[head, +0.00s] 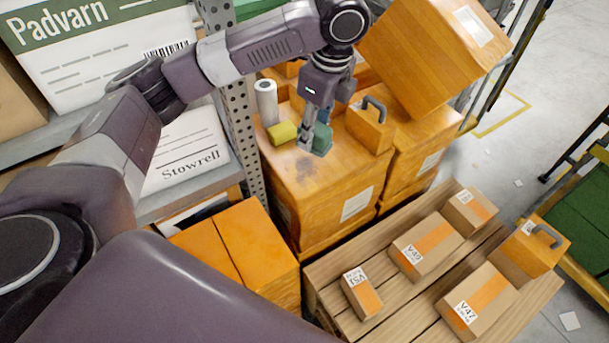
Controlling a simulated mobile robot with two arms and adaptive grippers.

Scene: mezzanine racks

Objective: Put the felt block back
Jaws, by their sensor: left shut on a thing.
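My left gripper (311,140) points down over the top of a tall orange carton stack (310,180). It is shut on a small teal block, which looks like the felt block (322,139). The fingers hide part of the block. The block is at or just above the carton top; I cannot tell whether it touches. A yellow block (281,133) lies just left of the fingers on the same carton top. My right gripper is not in view.
A white roll (266,102) stands behind the yellow block. An orange box with a grey handle (370,124) is right of the gripper. A large tilted carton (430,50) rises behind. A perforated rack post (240,110) stands left. A pallet (400,310) with several small boxes is in front.

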